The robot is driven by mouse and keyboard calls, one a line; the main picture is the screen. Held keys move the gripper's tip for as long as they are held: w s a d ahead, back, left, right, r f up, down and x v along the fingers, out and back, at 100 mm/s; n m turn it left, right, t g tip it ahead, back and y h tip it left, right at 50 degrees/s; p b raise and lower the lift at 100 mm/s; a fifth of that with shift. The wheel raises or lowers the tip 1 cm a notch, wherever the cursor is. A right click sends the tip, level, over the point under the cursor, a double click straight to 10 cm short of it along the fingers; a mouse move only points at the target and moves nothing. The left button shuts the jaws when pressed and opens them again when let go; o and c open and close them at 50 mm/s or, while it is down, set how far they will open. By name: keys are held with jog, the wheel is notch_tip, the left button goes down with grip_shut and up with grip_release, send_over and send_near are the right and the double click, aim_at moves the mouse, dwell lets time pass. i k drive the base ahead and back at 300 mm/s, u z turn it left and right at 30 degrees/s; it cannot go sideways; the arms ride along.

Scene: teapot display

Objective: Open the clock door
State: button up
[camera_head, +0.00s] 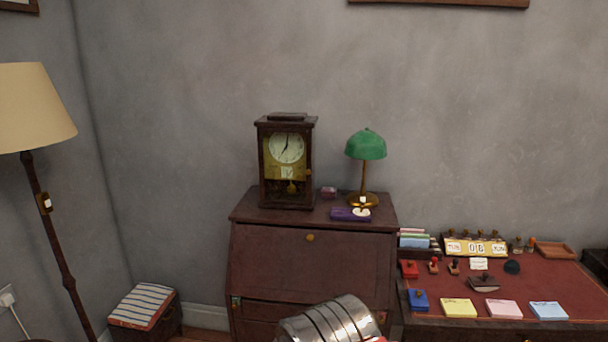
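A dark wooden clock (286,163) stands upright on top of the brown bureau, near the middle of the view. Its front shows a pale round dial (286,148) and a brass pendulum (291,187) below. The front door appears shut, though the clock is small and its door edges are hard to make out. A banded metal part of my arm shows at the bottom centre, in front of the bureau and well below the clock. My gripper's fingers are not seen.
The bureau (270,262) also bears a green-shaded lamp (366,146) and a purple box (350,214), right of the clock. A desk (550,285) with stamps and coloured pads stands right. A floor lamp (35,105) and striped box (143,306) are left.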

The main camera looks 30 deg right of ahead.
aim_at(260, 130)
jog(key=u, duration=0.05)
jog(key=i, duration=0.95)
jog(key=z, duration=0.1)
